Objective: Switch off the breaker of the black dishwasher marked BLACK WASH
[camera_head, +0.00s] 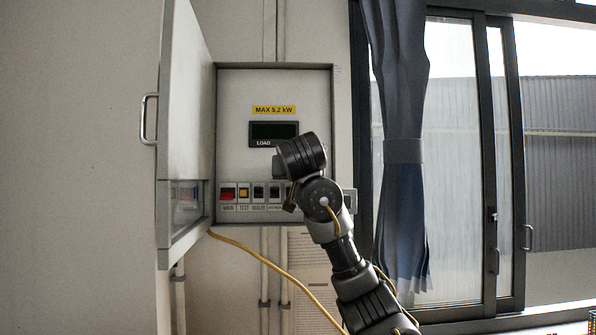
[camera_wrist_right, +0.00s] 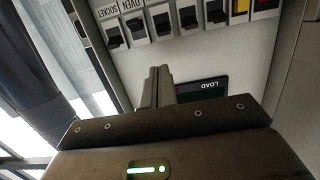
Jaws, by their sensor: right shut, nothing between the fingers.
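The open panel box shows a row of breakers under a dark LOAD display (camera_head: 273,133). In the head view the red MAIN switch (camera_head: 228,192), the yellow TEST switch (camera_head: 244,192) and dark switches (camera_head: 259,192) show; my right arm hides the row's right part. In the right wrist view several black breakers (camera_wrist_right: 162,22) line the top edge, with OVEN and SOCKET labels readable. I cannot read a BLACK WASH label. My right gripper (camera_wrist_right: 159,72) is shut and empty, its tips in front of the panel between display and breakers; contact is not clear. My left gripper is not in view.
The box door (camera_head: 185,120) stands open at the left, with a handle (camera_head: 149,119). A yellow cable (camera_head: 262,260) hangs below the box. A blue curtain (camera_head: 402,100) and a sliding window (camera_head: 455,150) are at the right.

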